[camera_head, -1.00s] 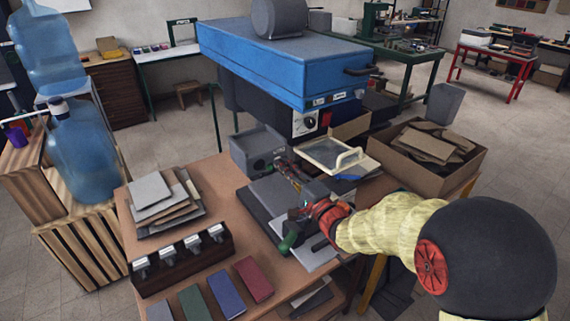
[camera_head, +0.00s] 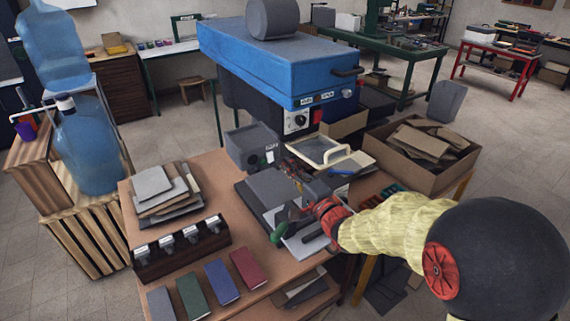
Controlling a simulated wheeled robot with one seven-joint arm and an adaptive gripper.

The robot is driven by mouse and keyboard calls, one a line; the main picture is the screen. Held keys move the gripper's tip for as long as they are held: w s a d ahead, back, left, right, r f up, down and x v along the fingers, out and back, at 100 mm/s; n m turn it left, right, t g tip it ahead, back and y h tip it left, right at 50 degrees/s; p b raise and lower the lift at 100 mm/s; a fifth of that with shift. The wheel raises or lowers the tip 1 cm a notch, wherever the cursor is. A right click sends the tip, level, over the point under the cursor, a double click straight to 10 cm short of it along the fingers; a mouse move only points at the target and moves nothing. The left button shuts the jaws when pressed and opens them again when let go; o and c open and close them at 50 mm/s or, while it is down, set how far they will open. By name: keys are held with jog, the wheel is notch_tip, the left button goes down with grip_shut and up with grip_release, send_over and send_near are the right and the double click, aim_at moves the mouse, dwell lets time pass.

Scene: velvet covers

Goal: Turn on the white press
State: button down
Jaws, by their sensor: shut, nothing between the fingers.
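No clearly white press shows. A large press with a blue top (camera_head: 285,65) stands at the back of the table, with a round dial on a white plate (camera_head: 296,120) and a red part beside it. A small grey box (camera_head: 246,146) with a pale switch-like patch stands in front of it, to the left. My gripper (camera_head: 291,172) reaches in from the right, over the dark grey plate on the table, just right of the grey box. It is shut and empty. Its fingertips are small and blend with the clutter behind; I cannot tell whether they touch anything.
A white frame with a cream handle (camera_head: 322,150) lies behind my gripper. A carton of cardboard pieces (camera_head: 422,150) is to the right. Stacked grey sheets (camera_head: 160,192), a dark rack (camera_head: 182,251) and several coloured books (camera_head: 222,281) occupy the left and front. A green handle (camera_head: 279,231) is near my wrist.

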jog(key=s+d+r+p, duration=0.1)
jog(key=s+d, duration=0.3)
jog(key=s, duration=0.2)
jog(key=shift+s+d+p, duration=0.15)
jog(key=shift+s+p, duration=0.15)
jog(key=shift+p, duration=0.05)
jog(key=shift+r, duration=0.1)
